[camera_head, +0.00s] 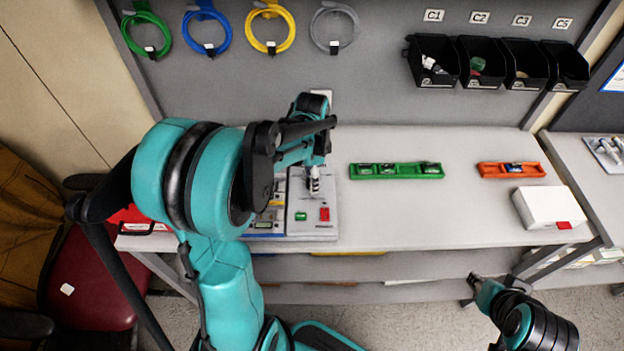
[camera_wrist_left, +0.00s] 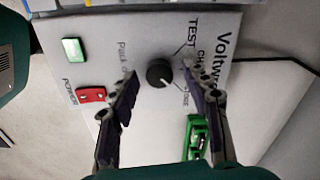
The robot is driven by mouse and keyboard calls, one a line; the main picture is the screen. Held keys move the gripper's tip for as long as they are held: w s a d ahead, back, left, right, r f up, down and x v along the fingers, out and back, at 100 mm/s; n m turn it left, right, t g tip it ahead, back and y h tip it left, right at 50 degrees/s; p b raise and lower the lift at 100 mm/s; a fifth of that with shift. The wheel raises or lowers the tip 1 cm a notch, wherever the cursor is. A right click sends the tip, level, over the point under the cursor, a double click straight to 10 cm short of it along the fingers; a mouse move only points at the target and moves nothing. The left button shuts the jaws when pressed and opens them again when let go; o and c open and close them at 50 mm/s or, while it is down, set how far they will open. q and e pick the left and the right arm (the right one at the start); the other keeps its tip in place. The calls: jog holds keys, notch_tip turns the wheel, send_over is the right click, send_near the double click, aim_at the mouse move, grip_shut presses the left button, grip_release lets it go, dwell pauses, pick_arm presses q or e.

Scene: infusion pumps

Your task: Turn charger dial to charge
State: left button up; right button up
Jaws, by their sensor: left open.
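The charger (camera_head: 318,229) is a light grey box on the bench, with a green button and a red power switch on its face. Its round black dial (camera_wrist_left: 159,73) shows in the left wrist view, among printed labels including "TEST"; the gripper hides the dial in the head view. My left gripper (camera_head: 314,184) is over the charger's panel. In the left wrist view it (camera_wrist_left: 160,78) is open, with one finger on each side of the dial and visible gaps between. My right gripper (camera_head: 474,283) is low at the right, away from the bench top; its opening is too small to tell.
A green tray (camera_head: 397,177) lies right of the charger, its end showing behind a finger in the wrist view (camera_wrist_left: 190,127). An orange tray (camera_head: 512,170) and a white box (camera_head: 548,205) stand farther right. Coiled cables and black bins hang on the back panel.

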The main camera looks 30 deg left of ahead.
pick_arm(q)
jog(key=shift+f, duration=0.15)
grip_shut()
jog(key=shift+n, duration=0.3)
jog(key=n, duration=0.3)
jog(key=shift+n, duration=2.5)
